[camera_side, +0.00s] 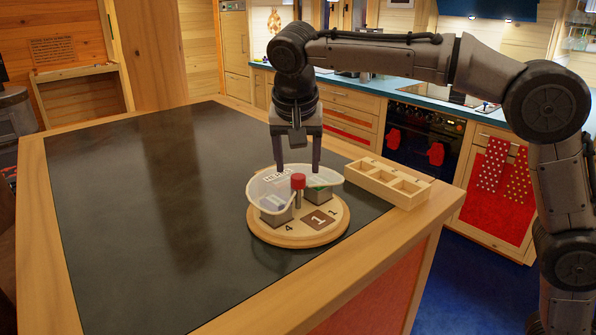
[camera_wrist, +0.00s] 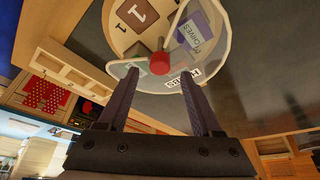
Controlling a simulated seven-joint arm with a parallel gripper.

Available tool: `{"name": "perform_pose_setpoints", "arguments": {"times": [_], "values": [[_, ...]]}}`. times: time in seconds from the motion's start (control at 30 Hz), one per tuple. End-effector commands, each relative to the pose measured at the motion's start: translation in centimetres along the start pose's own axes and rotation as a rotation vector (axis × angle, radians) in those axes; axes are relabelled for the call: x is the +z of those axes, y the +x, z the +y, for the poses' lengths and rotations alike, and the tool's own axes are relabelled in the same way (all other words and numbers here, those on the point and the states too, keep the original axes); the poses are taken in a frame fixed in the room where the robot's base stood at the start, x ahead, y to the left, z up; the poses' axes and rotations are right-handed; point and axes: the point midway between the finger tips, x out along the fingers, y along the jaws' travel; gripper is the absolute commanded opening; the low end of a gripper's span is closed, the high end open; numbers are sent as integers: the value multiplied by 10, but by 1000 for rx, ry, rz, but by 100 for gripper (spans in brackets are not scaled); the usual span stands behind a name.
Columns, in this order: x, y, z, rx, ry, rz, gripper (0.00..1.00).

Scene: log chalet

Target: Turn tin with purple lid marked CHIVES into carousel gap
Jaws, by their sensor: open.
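The round wooden carousel (camera_side: 298,238) stands on the dark table top, with a red knob (camera_side: 298,181) at its centre. A translucent cover (camera_side: 262,184) marked HERBS spans part of it, leaving the side with the brown square (camera_side: 318,219) marked 1 uncovered. The tin with purple lid marked CHIVES (camera_wrist: 195,33) is under the cover in the wrist view; the side view shows it dimly (camera_side: 274,204) at front left. A green-lidded tin (camera_side: 319,184) sits at the right. My gripper (camera_side: 298,170) is open and empty, pointing down, fingers either side of the knob, apparently not touching it.
A wooden box (camera_side: 388,183) with several compartments stands close to the carousel's right, by the table edge. The dark table top (camera_side: 150,220) is clear to the left. Numbers 4 and 1 are on the carousel rim.

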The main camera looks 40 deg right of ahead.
Motion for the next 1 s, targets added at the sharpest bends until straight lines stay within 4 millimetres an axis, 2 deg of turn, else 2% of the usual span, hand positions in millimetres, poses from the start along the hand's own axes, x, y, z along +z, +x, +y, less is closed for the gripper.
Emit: {"name": "perform_pose_setpoints", "arguments": {"times": [0.1,0.23,0.6,0.9,0.97,1.0], "values": [[0,17,1,3,1,0,66],[0,27,1,1,1,0,66],[0,32,0,-1,1,1,66],[0,32,0,-1,1,1,12],[0,32,0,-1,1,1,1],[0,32,0,-1,0,1,0]]}}
